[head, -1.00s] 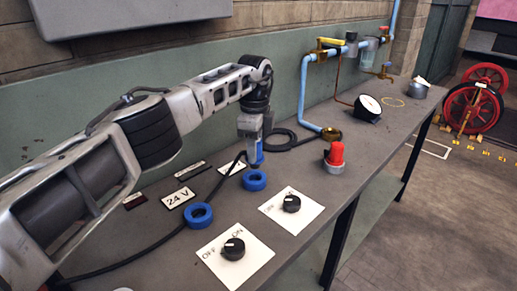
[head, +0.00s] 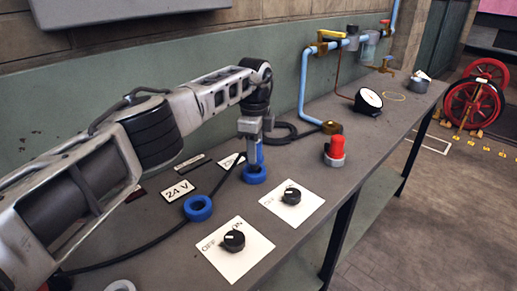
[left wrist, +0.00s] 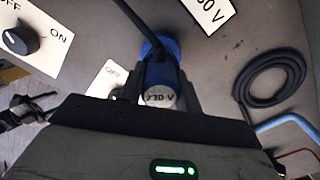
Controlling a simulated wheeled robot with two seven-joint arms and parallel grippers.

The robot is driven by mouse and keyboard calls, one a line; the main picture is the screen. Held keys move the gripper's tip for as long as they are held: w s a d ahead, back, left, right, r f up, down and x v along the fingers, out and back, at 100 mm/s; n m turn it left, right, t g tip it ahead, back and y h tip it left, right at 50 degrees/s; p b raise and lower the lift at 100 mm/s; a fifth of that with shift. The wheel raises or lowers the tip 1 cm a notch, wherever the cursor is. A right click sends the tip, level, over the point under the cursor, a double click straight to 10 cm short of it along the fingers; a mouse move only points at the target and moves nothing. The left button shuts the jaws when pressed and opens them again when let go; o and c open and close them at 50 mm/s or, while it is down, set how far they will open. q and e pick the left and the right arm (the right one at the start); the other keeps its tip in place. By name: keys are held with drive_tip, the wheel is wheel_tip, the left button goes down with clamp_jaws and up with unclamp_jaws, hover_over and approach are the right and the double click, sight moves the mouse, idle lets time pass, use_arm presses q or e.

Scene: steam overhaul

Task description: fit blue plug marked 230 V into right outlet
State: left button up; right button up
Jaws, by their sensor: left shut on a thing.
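My left gripper (head: 254,146) is shut on the blue plug (head: 260,155) and holds it upright at the right outlet (head: 254,178), a blue ring on the bench. The plug's lower end meets the ring; how deep it sits is hidden. In the left wrist view, the plug (left wrist: 160,72) is between the fingers, its end face reads 230 V, and the blue ring (left wrist: 172,47) shows behind it. A black cable runs from the plug. The left outlet (head: 198,208) is another blue ring, empty on top. My right gripper is not in view.
A 24 V plate (head: 178,191) lies beside the left outlet. Two black knobs on white plates, an OFF/ON one (head: 234,241) and another (head: 292,195), stand in front. A red-capped fitting (head: 335,150) is to the right. Coiled black cable (head: 290,135) lies behind.

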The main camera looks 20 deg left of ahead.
use_arm(q)
drive_tip(key=shift+f+b, duration=0.65)
drive_tip(key=shift+f, duration=0.85)
drive_tip(key=o, duration=1.1)
drive_tip(key=shift+o, duration=0.2)
